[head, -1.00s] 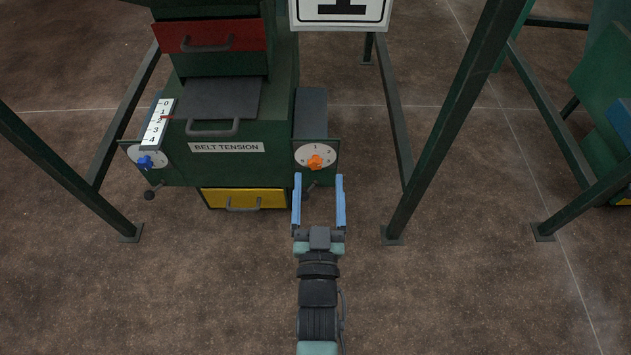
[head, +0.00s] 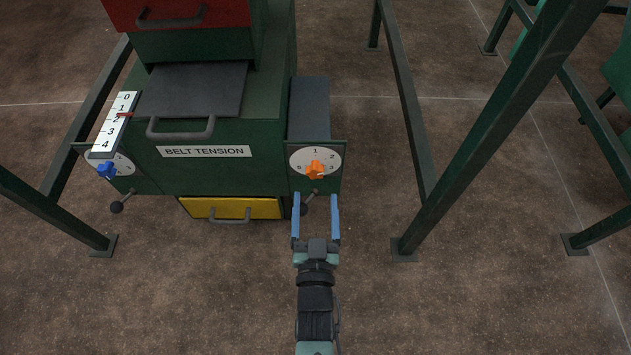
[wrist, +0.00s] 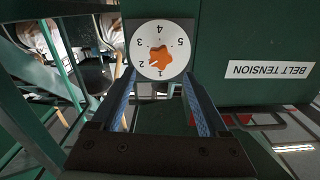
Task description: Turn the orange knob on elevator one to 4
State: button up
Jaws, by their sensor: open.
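The orange knob (head: 315,170) sits on a round white numbered dial (head: 301,157) at the right front of the green machine. In the wrist view, upside down, the knob (wrist: 160,56) is centred on the dial, and its narrow tip seems to point near 2; the 4 is at the dial's top there. My gripper (head: 315,202) has its two blue fingers apart and empty, just below and short of the knob in the head view. In the wrist view the fingers (wrist: 158,82) stand to either side below the dial, not touching the knob.
A blue knob (head: 106,170) on another dial and a 0–4 scale (head: 114,124) are at left. A BELT TENSION label (head: 206,151) lies between the dials. A yellow drawer (head: 191,208) is below. A green frame post (head: 480,135) stands to the right. Open floor lies in front.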

aim_at(315, 174)
jog(key=w+b, duration=0.2)
jog(key=w, duration=0.4)
jog(key=shift+w, duration=0.1)
jog(key=shift+c, duration=0.3)
grip_shut()
